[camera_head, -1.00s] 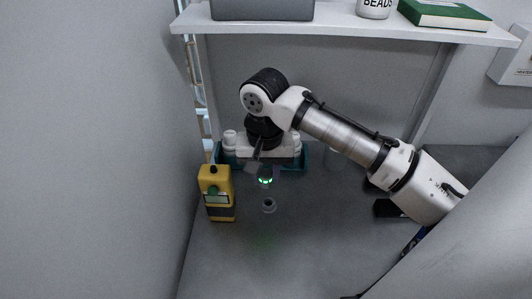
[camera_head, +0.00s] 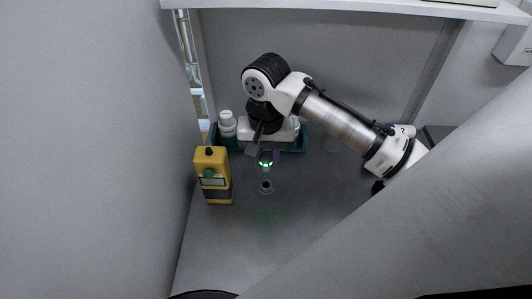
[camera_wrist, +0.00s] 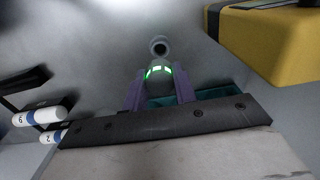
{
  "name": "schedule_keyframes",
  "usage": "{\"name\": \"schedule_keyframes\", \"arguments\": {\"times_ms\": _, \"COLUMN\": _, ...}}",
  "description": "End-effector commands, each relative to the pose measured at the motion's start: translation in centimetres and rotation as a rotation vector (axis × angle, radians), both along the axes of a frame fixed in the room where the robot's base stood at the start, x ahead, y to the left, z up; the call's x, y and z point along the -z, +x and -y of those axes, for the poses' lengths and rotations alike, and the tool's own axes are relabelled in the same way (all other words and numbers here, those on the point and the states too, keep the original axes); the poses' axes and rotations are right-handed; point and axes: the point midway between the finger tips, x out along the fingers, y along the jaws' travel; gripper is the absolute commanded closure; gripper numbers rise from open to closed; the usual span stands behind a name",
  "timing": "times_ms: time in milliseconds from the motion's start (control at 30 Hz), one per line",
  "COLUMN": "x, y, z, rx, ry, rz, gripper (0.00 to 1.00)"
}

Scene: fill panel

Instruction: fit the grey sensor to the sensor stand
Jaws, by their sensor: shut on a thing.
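The grey sensor (camera_wrist: 158,80), with a ring of bright green lights, is held between the two fingers of my gripper (camera_wrist: 159,98). It also shows in the head view (camera_head: 266,160), below my wrist. The sensor stand (camera_head: 266,187) is a small round grey piece with a dark opening, on the grey surface. In the head view the sensor is just above it in the picture, and a gap shows between them. In the wrist view the stand (camera_wrist: 159,46) is beyond the sensor, apart from it. The exact height of the sensor over the stand cannot be told.
A yellow meter (camera_head: 213,175) with a screen stands close left of the stand. A teal tray (camera_head: 229,142) with white bottles (camera_head: 227,121) is behind my gripper. White cylinders with blue bands (camera_wrist: 38,117) lie at left in the wrist view. The surface in front is clear.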

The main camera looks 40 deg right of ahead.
Motion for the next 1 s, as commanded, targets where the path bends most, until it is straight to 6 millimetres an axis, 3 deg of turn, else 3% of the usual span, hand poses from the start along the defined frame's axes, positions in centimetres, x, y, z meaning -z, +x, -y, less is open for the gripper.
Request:
{"name": "schedule_keyframes", "arguments": {"times_ms": 100, "x": 1.6, "y": 0.0, "z": 0.0, "rx": -0.001, "ry": 0.001, "rz": 0.0, "gripper": 1.0}}
{"name": "schedule_keyframes", "arguments": {"times_ms": 400, "x": 3.7, "y": 0.0, "z": 0.0, "rx": -0.001, "ry": 0.0, "rz": 0.0, "gripper": 1.0}}
{"name": "schedule_keyframes", "arguments": {"times_ms": 1000, "x": 4.1, "y": 0.0, "z": 0.0, "rx": -0.001, "ry": 0.0, "rz": 0.0, "gripper": 1.0}}
